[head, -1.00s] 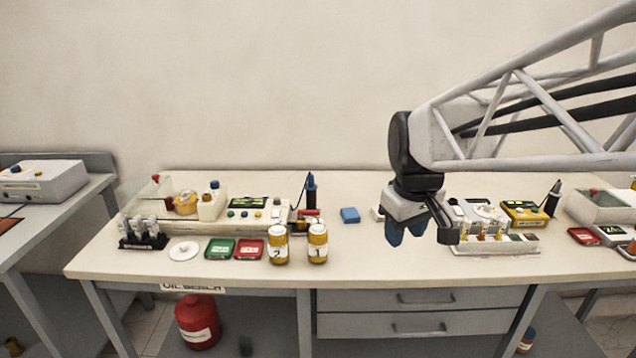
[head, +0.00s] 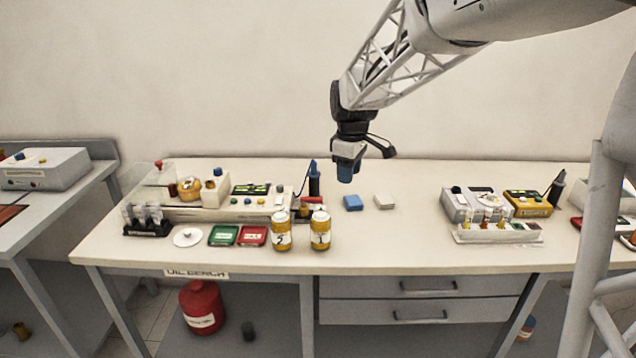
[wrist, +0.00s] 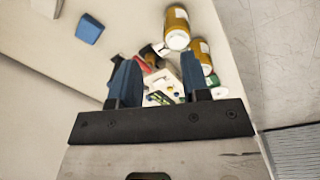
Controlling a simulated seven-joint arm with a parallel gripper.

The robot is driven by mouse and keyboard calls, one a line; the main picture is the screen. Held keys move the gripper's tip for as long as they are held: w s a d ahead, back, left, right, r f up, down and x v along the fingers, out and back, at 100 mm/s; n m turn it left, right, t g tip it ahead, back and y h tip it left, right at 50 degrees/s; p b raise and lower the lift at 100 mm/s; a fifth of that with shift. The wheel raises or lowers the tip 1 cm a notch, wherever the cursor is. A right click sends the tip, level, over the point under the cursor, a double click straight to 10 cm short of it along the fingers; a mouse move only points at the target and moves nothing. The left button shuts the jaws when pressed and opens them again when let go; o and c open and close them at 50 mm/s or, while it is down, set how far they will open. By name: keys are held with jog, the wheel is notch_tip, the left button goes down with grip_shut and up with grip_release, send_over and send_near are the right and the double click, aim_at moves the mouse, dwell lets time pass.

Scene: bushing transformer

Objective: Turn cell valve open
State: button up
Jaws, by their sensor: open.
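The oil test set (head: 235,207), a long white unit, stands on the left of the bench in the head view. A red handle-like part (head: 311,200) is at its right end, and blue, yellow and red knobs sit along it. I cannot tell which one is the cell valve. My gripper (head: 346,172) is open and empty, in the air above the bench, right of the test set. In the wrist view its two blue fingers (wrist: 157,72) are spread apart, with the white unit (wrist: 163,88) showing between them, partly hidden by the fingers.
Two amber bottles, one marked 2 (head: 281,232) and one marked 1 (head: 320,230), stand before the unit's right end. A dark probe (head: 314,180) stands behind it. A blue block (head: 353,203) and white pad (head: 384,201) lie right. The middle bench front is clear.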

aim_at(315, 198)
jog(key=w+a+f+n, duration=0.1)
jog(key=w+a+f, duration=0.1)
jog(key=w, duration=0.3)
jog(key=w+a+f+n, duration=0.2)
jog(key=w+a+f, duration=0.1)
jog(key=w+a, duration=0.1)
jog(key=w+a+f+n, duration=0.2)
jog(key=w+a+f, duration=0.1)
jog(key=w, duration=0.2)
jog(key=shift+w+f+g, duration=0.25)
jog(key=shift+w+g, duration=0.05)
jog(key=shift+g, duration=0.1)
jog(key=shift+f, duration=0.1)
jog(key=shift+f, duration=3.8)
grip_shut()
